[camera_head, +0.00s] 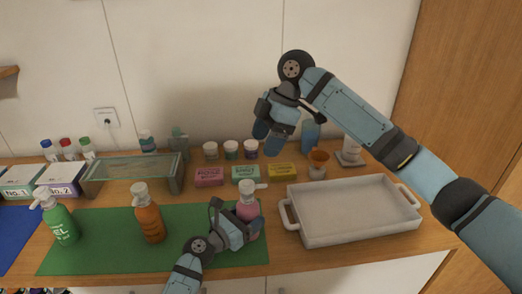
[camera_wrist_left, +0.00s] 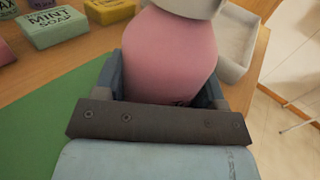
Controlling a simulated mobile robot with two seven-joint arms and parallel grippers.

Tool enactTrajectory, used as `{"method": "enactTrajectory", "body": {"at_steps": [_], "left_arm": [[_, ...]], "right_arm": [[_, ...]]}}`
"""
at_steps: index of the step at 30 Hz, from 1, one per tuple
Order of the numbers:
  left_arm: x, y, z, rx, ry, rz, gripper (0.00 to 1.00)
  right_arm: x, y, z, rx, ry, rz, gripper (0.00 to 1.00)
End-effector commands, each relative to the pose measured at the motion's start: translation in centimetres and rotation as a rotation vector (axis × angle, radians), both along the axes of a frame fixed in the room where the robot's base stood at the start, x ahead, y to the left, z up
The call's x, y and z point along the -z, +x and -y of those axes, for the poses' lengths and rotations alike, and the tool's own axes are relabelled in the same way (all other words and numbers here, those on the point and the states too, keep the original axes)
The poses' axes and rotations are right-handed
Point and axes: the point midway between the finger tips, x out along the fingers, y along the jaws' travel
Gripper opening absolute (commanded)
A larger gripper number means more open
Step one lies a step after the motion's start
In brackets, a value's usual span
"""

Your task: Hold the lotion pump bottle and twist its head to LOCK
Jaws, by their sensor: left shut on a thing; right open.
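The pink lotion pump bottle (camera_head: 247,209) stands upright on the right end of the green mat, its white pump head (camera_head: 251,189) on top with the spout to the right. My left gripper (camera_head: 244,231) is shut on the bottle's body from the front. In the left wrist view the pink body (camera_wrist_left: 172,55) fills the space between the fingers, and the lower edge of the white head (camera_wrist_left: 190,7) shows above it. My right gripper (camera_head: 288,134) is open and empty, well above and behind the bottle. Any lock mark on the head is too small to see.
An orange bottle (camera_head: 150,222) and a green bottle (camera_head: 60,222) stand left on the green mat (camera_head: 105,255). A white tray (camera_head: 350,232) lies right of the pink bottle. Soap boxes (camera_head: 209,177), small jars and a glass-topped case (camera_head: 130,170) stand behind.

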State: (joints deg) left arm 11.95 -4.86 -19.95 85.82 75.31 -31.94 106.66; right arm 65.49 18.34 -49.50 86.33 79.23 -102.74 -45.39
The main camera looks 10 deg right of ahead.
Motion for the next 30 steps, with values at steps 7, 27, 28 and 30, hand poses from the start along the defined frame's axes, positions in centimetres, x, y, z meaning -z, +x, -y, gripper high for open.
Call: {"method": "enactTrajectory", "body": {"at_steps": [7,27,28,30], "left_arm": [[0.0,0.0,0.0,0.000,-0.001,0.001,0.33],[0.1,-0.6,-0.8,-0.001,0.001,-0.001,0.94],[0.1,-0.9,-1.2,-0.001,0.001,-0.001,0.94],[0.1,-1.7,-2.2,-0.001,0.003,0.000,0.94]], "right_arm": [[-0.1,0.0,0.1,0.000,0.000,0.000,0.67],[-0.1,0.0,0.0,0.000,0.001,0.000,0.67],[-0.1,0.0,0.0,0.000,0.001,0.000,0.67],[-0.1,0.0,0.0,0.000,0.001,0.000,0.67]]}}
